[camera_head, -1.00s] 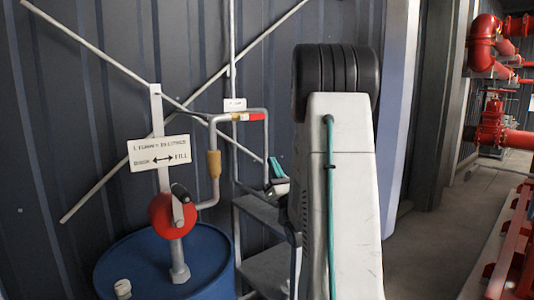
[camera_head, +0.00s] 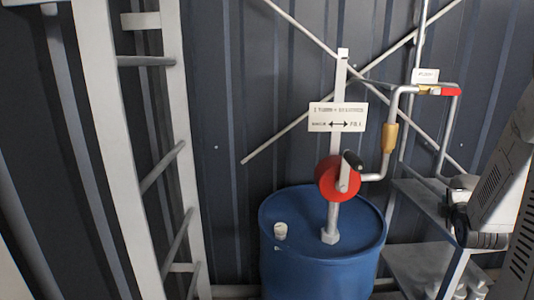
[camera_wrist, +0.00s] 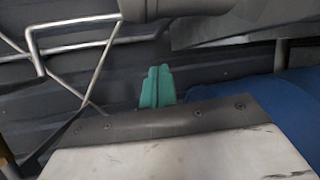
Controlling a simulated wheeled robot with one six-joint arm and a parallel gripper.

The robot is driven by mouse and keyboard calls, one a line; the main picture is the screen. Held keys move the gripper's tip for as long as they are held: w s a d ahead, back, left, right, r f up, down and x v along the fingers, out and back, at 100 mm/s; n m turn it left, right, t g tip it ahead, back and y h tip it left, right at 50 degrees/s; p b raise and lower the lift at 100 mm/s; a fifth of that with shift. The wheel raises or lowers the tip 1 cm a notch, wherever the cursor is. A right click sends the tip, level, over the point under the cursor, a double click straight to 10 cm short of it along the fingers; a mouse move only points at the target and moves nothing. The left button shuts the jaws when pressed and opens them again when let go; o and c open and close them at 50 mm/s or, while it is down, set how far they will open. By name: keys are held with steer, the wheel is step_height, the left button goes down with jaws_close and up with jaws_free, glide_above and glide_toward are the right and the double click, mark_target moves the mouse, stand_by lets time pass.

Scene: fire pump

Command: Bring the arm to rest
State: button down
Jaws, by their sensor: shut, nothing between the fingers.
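My gripper (camera_wrist: 157,88) shows in the wrist view as two teal fingers pressed together, with nothing held. It is clear of the pipes behind it. In the head view my arm (camera_head: 497,200) is partly visible at the right edge, white with dark joints, folded in front of the grey shelf. The gripper's fingers cannot be made out in the head view, and the rest of the arm is cut off by the frame.
A blue drum (camera_head: 325,268) with a red hand pump (camera_head: 330,178) and grey pipe stands centre right. A grey shelf (camera_head: 425,258) is beside it. A pale ladder (camera_head: 118,150) stands at left. A ribbed dark wall (camera_head: 235,90) closes the back.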

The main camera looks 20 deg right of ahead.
steer(key=s+a+f+m+g+y, duration=0.1)
steer(key=s+a+m+g+y, duration=0.25)
steer(key=a+m, duration=0.45)
steer(key=s+a+f+m+g+y, duration=0.25)
steer(key=s+a+m+g, duration=0.2)
steer(key=a, duration=0.65)
steer(key=s+a+r+g+y, duration=0.1)
steer(key=s+a+r, duration=0.2)
steer(key=a, duration=0.4)
steer(key=s+a+r+g+y, duration=0.1)
steer(key=s+a+r, duration=0.3)
steer(key=s+a, duration=0.2)
steer(key=s+a+r+g+y, duration=0.1)
steer(key=s+a+r, duration=0.2)
steer(key=a, duration=0.6)
steer(key=shift+s+r, duration=0.3)
steer(key=shift+s, duration=0.45)
